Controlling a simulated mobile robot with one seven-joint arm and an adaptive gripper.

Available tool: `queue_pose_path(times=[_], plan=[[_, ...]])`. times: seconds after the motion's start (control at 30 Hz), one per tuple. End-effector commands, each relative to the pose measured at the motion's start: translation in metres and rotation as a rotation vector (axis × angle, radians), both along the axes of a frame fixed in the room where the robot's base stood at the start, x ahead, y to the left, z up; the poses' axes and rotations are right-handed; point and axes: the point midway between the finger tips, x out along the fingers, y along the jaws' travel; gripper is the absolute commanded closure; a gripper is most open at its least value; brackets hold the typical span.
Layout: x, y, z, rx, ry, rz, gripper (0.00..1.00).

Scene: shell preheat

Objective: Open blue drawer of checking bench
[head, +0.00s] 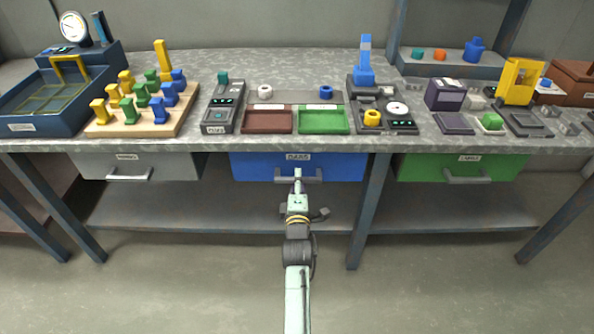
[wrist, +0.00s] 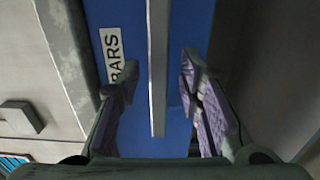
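The blue drawer (head: 250,168) is under the middle of the bench, its front close below the bench edge, and it looks closed. My gripper (head: 298,184) is at this handle, reaching up from below in the head view. In the wrist view the handle (wrist: 158,85) runs between the two spread fingers of my gripper (wrist: 158,72), with visible gaps on both sides. The fingers do not appear to touch it.
A grey drawer (head: 180,165) is to the left and a green drawer (head: 420,168) to the right, both looking closed. A bench leg (head: 368,215) stands right of the blue drawer. A low shelf (head: 220,215) lies beneath. The floor (head: 180,295) in front is clear.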

Motion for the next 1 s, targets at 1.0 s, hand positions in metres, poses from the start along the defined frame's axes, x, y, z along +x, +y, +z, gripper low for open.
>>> queue_pose_path(times=[1.0], plan=[[-0.0008,-0.0006,0.0004,0.0,-0.001,0.001,1.0]])
